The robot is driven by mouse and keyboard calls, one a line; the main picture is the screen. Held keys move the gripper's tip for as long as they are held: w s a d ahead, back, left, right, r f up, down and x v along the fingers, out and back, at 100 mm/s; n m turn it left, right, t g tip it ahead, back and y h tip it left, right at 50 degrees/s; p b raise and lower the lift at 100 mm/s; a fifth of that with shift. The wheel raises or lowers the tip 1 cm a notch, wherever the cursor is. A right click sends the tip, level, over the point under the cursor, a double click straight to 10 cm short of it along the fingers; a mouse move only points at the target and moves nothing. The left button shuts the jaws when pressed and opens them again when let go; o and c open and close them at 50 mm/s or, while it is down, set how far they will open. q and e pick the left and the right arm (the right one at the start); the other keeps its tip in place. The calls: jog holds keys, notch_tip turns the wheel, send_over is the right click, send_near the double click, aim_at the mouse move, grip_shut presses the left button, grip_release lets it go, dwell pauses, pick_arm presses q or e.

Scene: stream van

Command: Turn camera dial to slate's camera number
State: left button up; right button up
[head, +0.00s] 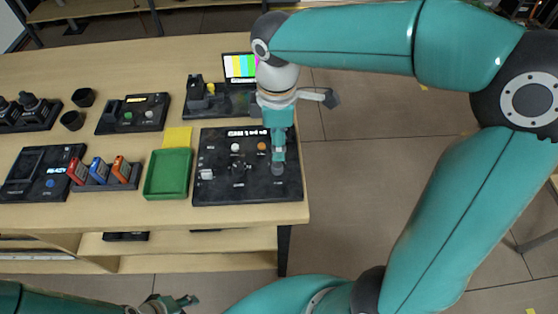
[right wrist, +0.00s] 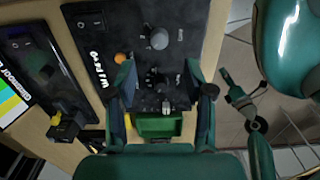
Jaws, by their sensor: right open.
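A black control panel (head: 222,188) lies at the table's right end, with a white-lettered strip along its top. It bears a dark knob (head: 239,168) near the middle, ringed by small marks. A larger grey dial (right wrist: 159,38) stands at the panel's right end. I cannot tell which is the camera dial. My right gripper (head: 279,160) is open above the panel's right part; its fingers straddle the panel in the right wrist view (right wrist: 162,72), with nothing between them. My left gripper (head: 178,302) is low at the bottom edge, its opening unclear. I cannot identify the slate or read its number.
An orange button (head: 261,146) and white button (head: 235,147) sit on the panel. A green tray (head: 149,190), yellow note (head: 177,137) and colored cards in a rack (head: 133,180) lie left. A colour-bar screen (head: 240,66) stands behind.

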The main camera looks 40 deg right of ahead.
aim_at(278, 165)
notch_tip(278, 165, down, 8)
jog(key=shift+f, duration=0.25)
